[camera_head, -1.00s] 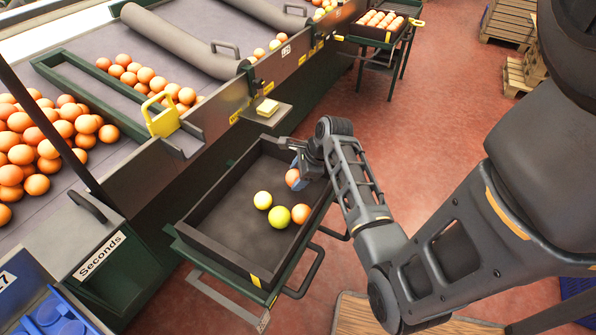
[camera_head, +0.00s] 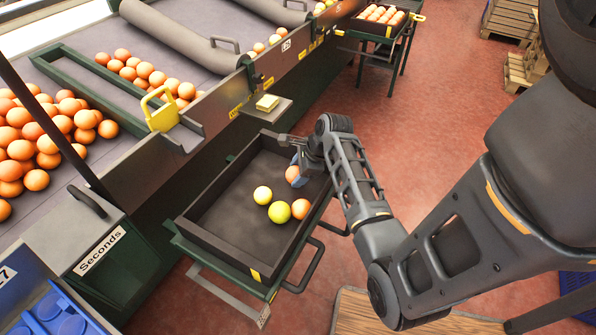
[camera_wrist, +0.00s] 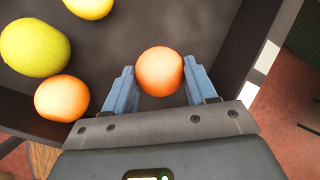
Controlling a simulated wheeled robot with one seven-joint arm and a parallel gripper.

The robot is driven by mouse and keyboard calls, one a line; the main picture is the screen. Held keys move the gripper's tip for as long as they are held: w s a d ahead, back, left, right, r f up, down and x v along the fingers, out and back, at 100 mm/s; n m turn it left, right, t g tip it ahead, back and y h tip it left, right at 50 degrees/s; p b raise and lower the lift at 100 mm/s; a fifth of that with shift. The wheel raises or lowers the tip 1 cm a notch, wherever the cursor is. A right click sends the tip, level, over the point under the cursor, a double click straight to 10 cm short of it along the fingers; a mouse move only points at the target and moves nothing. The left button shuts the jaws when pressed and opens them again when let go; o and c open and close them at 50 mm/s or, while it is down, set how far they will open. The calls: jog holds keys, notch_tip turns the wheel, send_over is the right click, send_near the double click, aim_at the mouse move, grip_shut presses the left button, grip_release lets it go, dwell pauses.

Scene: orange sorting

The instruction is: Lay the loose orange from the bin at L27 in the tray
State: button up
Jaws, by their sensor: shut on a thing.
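My gripper (camera_head: 296,177) is shut on an orange (camera_head: 292,173) at the right side of a dark, shallow bin (camera_head: 215,232). In the wrist view the orange (camera_wrist: 160,71) sits between the two blue fingers of my gripper (camera_wrist: 161,84), low over the bin floor. I cannot tell whether it touches the floor. A second orange (camera_head: 300,208), a green-yellow fruit (camera_head: 279,212) and a yellow fruit (camera_head: 262,195) lie apart from the gripper in the same bin. A blue tray with round cups (camera_head: 62,318) shows partly at the lower left corner.
A grey box marked Seconds (camera_head: 95,240) stands between the bin and the blue tray. A conveyor with heaped oranges (camera_head: 40,140) runs behind.

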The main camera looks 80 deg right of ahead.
jog(key=shift+f, duration=0.55)
dwell(0.4)
jog(key=o, duration=1.4)
jog(key=shift+r+p, duration=2.8)
jog(key=shift+p, duration=0.2)
jog(key=shift+r+p, duration=0.55)
jog(key=shift+r, duration=0.7)
